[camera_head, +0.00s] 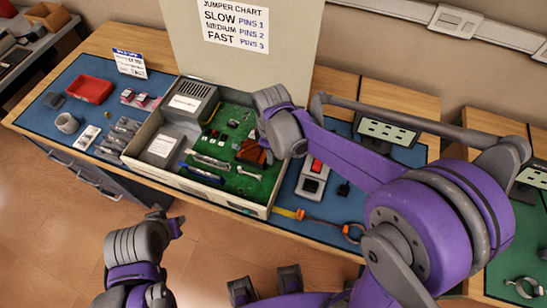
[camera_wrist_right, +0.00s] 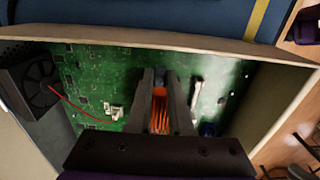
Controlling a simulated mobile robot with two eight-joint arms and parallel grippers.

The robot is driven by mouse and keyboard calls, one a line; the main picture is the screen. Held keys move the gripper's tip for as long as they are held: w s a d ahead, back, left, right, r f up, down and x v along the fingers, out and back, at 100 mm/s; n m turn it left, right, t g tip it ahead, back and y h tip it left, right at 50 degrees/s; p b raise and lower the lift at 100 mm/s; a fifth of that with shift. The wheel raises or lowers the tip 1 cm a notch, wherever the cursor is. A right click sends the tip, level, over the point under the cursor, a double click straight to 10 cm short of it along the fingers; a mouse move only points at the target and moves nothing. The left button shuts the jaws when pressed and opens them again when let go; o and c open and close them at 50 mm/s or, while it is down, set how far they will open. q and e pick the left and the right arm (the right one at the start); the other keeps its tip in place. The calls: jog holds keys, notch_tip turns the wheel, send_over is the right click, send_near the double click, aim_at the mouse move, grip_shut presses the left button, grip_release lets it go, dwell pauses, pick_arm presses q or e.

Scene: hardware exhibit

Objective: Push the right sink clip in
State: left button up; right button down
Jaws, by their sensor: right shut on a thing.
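My right gripper (camera_wrist_right: 162,76) reaches down into the open computer case (camera_wrist_right: 215,44), over the green circuit board (camera_wrist_right: 90,80). Its two dark fingers stand on either side of an orange-copper finned heat sink (camera_wrist_right: 160,112) and are shut on it. In the head view the heat sink (camera_head: 250,153) shows as a red-brown block beside the right gripper (camera_head: 268,148), whose fingertips are mostly hidden. I cannot make out the right sink clip for certain. My left gripper (camera_head: 176,226) is away from the case, over the floor; its fingers are too unclear to judge.
A black fan (camera_wrist_right: 38,85) with a red wire is in the case. The raised lid (camera_head: 255,62) bears a jumper chart. A red tray (camera_head: 90,89) and a cup (camera_head: 67,123) are on the blue mat at left. A red-buttoned device (camera_head: 313,180) is right of the case.

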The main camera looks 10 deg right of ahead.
jog(key=shift+w+a+r, duration=0.2)
jog(key=shift+a, duration=0.05)
dwell(0.5)
jog(key=c, duration=1.1)
grip_release()
